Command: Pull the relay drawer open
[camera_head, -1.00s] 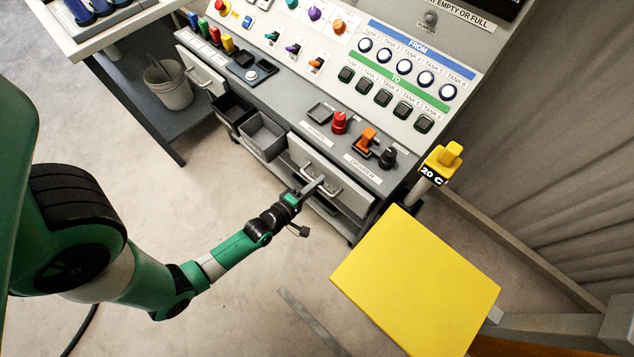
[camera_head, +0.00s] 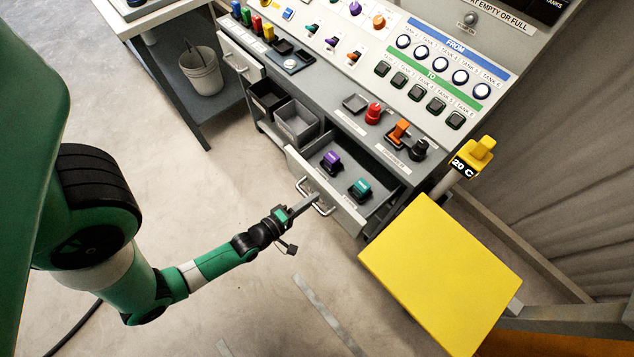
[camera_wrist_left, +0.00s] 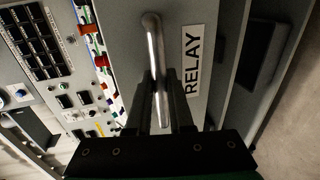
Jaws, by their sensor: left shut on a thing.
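The relay drawer (camera_head: 345,214) stands pulled out from the grey console in the head view. A purple relay (camera_head: 331,161) and a teal relay (camera_head: 360,189) sit inside it. Its metal handle (camera_head: 313,199) is on the front. My left gripper (camera_head: 305,204) is at the handle and shut on it. In the left wrist view, the fingers (camera_wrist_left: 162,105) are around the metal handle (camera_wrist_left: 153,50), beside the RELAY label (camera_wrist_left: 191,58) on the drawer front. My right gripper is not in view.
Two open bins (camera_head: 297,123) sit left of the drawer, and another drawer with a handle (camera_head: 238,58) is farther left. A yellow panel (camera_head: 440,270) stands close to the right. A grey bucket (camera_head: 201,72) stands at the upper left. The floor before the drawer is clear.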

